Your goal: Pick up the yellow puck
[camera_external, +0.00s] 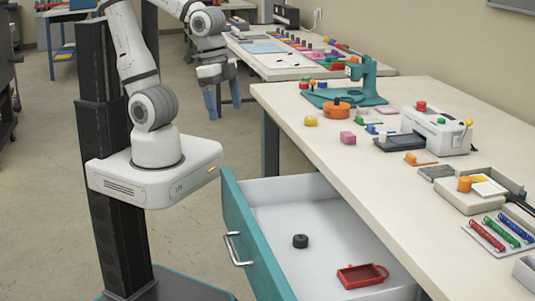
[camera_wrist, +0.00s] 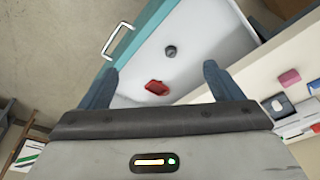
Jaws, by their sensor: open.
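A small yellow puck (camera_external: 311,121) sits on the cream worktop, near its left edge, in the external view. I cannot make it out in the wrist view. My gripper (camera_external: 222,98) hangs in the air left of the worktop, apart from the puck and above the level of the open drawer. In the wrist view my gripper (camera_wrist: 160,84) has its two blue-grey fingers spread wide with nothing between them.
An open teal-fronted drawer (camera_external: 245,240) holds a black puck (camera_external: 300,241) and a red tray (camera_external: 362,275).

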